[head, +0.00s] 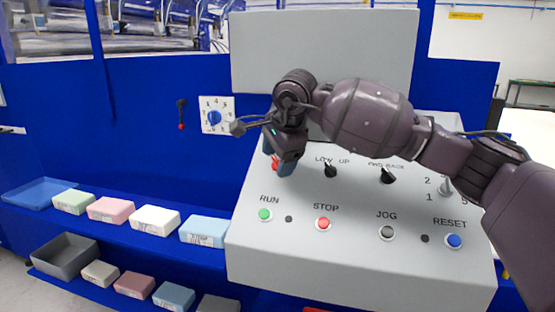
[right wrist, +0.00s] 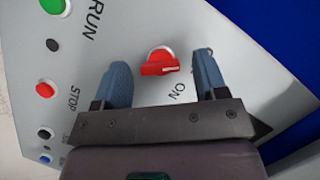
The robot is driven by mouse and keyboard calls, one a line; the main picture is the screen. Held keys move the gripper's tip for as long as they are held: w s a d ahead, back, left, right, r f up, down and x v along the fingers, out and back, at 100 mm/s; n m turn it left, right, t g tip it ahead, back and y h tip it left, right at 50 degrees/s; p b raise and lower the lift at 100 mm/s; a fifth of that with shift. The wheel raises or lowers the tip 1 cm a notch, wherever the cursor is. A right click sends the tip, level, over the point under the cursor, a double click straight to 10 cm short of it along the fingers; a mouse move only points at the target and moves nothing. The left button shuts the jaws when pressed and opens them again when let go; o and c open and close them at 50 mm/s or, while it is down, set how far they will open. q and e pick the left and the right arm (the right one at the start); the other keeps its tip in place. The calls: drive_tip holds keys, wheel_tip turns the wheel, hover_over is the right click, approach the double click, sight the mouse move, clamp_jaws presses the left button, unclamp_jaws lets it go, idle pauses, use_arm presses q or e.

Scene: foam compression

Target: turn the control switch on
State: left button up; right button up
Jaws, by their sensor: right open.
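The control switch is a red rotary knob (right wrist: 160,65) on a white round base, set in the grey sloped panel (head: 350,270). In the right wrist view its raised grip lies roughly level across the picture, and the word ON is printed below it. In the head view only a bit of red (head: 274,164) shows, the rest hidden by my gripper. My right gripper (head: 277,157) is open, its blue fingers on either side of the knob, with visible gaps in the wrist view (right wrist: 162,64). I cannot tell whether the fingertips touch the panel. My left gripper is not in view.
Green RUN (head: 265,214), red STOP (head: 323,223), grey JOG (head: 387,233) and blue RESET (head: 454,240) buttons line the panel front. Black selectors (head: 330,170) stand close right of my gripper. Foam blocks (head: 155,219) and trays lie on blue shelves at left.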

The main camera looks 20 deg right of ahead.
drive_tip(key=shift+f, duration=0.15)
drive_tip(key=c, duration=0.9)
